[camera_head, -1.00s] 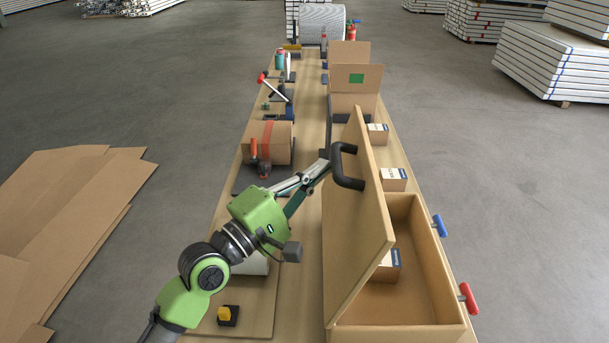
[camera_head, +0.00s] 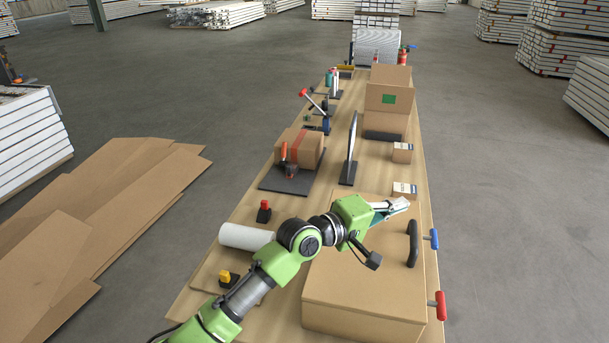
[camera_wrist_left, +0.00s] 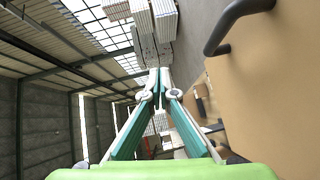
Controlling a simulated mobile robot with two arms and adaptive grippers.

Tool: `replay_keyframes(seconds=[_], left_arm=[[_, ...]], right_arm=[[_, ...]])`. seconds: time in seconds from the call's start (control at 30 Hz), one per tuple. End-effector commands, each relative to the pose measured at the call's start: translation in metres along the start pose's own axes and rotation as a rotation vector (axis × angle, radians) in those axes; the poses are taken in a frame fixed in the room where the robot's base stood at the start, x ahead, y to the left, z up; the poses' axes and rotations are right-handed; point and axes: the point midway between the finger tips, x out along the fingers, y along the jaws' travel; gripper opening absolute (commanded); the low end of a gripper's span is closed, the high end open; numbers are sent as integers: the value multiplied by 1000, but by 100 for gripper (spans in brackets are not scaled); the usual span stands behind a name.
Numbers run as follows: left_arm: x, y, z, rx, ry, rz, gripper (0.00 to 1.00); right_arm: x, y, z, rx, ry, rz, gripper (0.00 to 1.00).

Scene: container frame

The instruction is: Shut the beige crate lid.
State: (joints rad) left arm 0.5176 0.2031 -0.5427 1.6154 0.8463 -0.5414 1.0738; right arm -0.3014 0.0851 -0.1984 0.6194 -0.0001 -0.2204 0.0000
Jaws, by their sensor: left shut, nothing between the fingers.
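The beige crate (camera_head: 362,323) stands at the near right of the table. Its lid (camera_head: 350,275) now lies flat over the crate, and the inside is hidden. The black handle (camera_head: 412,243) stands up near the lid's right edge; it also shows in the wrist view (camera_wrist_left: 222,30), with the lid's surface (camera_wrist_left: 275,85) at the right. My left gripper (camera_head: 404,204) is shut and empty, over the far part of the lid, beyond the handle and apart from it. In the wrist view its fingertips (camera_wrist_left: 160,78) are together. My right gripper is not in view.
A red clamp handle (camera_head: 437,305) and a blue one (camera_head: 431,239) stick out at the crate's right side. Small cartons (camera_head: 404,190) stand beyond it.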

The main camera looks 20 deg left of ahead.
Motion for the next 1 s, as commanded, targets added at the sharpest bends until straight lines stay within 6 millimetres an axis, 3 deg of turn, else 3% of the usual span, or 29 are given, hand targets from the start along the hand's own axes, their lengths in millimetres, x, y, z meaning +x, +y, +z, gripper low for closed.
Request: replay_keyframes(seconds=[0.1,0.4,1.0], left_arm=[[9,-23,9,-7,-1,-5,0],[25,-55,25,-6,-1,-2,0],[32,-69,32,-5,0,-1,0]], right_arm=[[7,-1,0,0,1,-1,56],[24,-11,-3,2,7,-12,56],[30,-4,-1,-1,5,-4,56]])
